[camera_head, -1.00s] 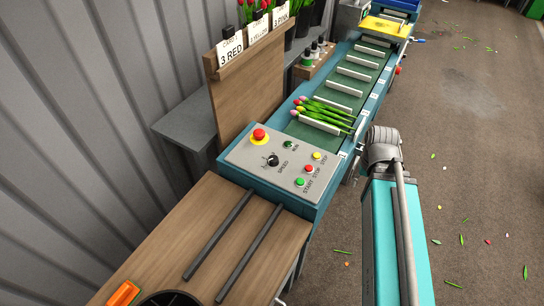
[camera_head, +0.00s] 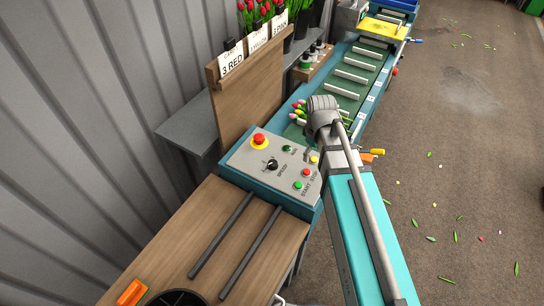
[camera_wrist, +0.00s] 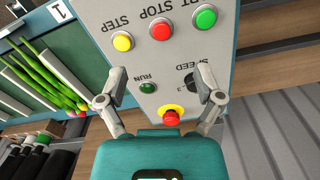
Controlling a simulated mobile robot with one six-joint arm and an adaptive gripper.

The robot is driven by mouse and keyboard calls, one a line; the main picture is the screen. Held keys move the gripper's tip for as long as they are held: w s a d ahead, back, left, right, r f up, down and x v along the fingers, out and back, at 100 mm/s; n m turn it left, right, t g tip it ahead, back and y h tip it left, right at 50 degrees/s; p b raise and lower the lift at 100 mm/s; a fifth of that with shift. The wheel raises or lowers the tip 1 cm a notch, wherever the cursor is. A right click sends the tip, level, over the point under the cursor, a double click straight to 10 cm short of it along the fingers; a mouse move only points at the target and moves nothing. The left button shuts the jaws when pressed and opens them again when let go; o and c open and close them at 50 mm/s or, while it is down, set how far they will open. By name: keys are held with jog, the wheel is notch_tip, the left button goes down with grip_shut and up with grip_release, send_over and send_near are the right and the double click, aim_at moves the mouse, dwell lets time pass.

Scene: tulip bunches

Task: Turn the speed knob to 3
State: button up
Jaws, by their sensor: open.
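The black speed knob (camera_head: 271,164) sits on the grey control panel (camera_head: 240,158), between the red emergency button and the start button. The setting its pointer marks is too small to read. In the wrist view the speed knob (camera_wrist: 189,78) is partly hidden behind my right-hand finger, with the SPEED label and a 3 beside it. My gripper (camera_wrist: 160,88) is open and empty above the panel, its fingers on either side of the green run lamp (camera_wrist: 148,87). In the head view my wrist hides most of the gripper.
The red emergency button (camera_head: 259,140) stands up near the knob. Yellow step, red stop (camera_head: 306,172) and green start (camera_head: 298,185) buttons line the panel's right side. Tulips (camera_wrist: 60,85) lie on the conveyor beyond. A wooden board (camera_head: 238,92) rises behind the panel.

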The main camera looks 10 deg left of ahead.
aim_at(273, 162)
jog(key=w+a+r+n+p, duration=0.1)
jog(key=a+r+n+p, duration=0.2)
jog(key=a+n, duration=0.5)
jog(key=a+r, duration=0.1)
jog(key=a, duration=0.4)
jog(key=shift+a, duration=0.3)
jog(key=shift+w+f, duration=0.1)
jog(key=shift+f, duration=0.05)
notch_tip(273, 162, down, 13)
jog(key=b, duration=1.3)
jog(key=shift+f, duration=0.15)
jog(key=c, duration=1.2)
